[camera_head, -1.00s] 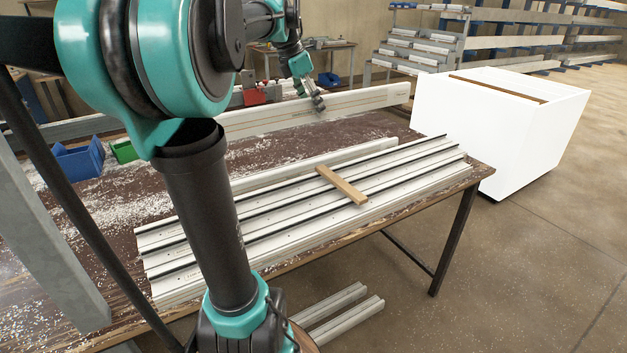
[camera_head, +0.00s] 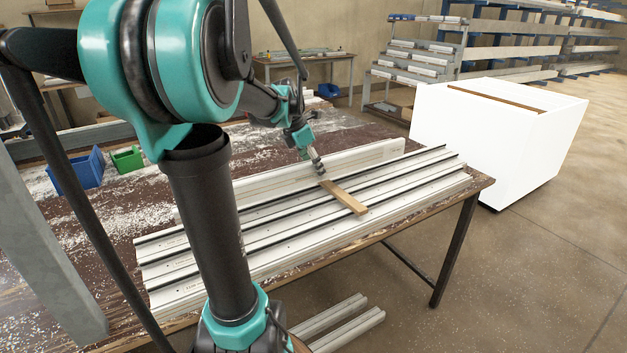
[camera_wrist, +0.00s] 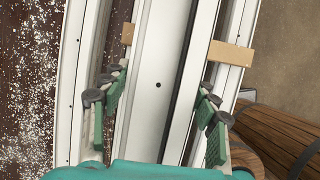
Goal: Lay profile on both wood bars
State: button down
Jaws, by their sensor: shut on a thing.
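The long pale profile (camera_head: 385,156) is in my gripper (camera_head: 319,168), low over the far part of the profile layer on the bench. In the wrist view the profile (camera_wrist: 158,100) runs between the two green finger pads of my gripper (camera_wrist: 158,98). One wood bar (camera_head: 348,200) lies across the layer, its near part bare. In the wrist view, wood shows left (camera_wrist: 127,34) and right (camera_wrist: 229,53) of the profile, which passes over it. I cannot tell whether they touch. The second wood bar is not seen; my arm hides part of the layer.
The layer of white profiles (camera_head: 270,242) covers the near side of the bench (camera_head: 120,215). Blue (camera_head: 80,172) and green (camera_head: 127,159) bins stand at the left. A white box (camera_head: 480,145) stands beyond the bench's right end. Two profiles (camera_head: 335,320) lie below the bench.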

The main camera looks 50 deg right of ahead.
jog(key=shift+f, duration=2.3)
jog(key=shift+c, duration=2.3)
grip_release()
jog(key=shift+f, duration=0.1)
jog(key=v, duration=1.2)
jog(key=shift+d, duration=0.1)
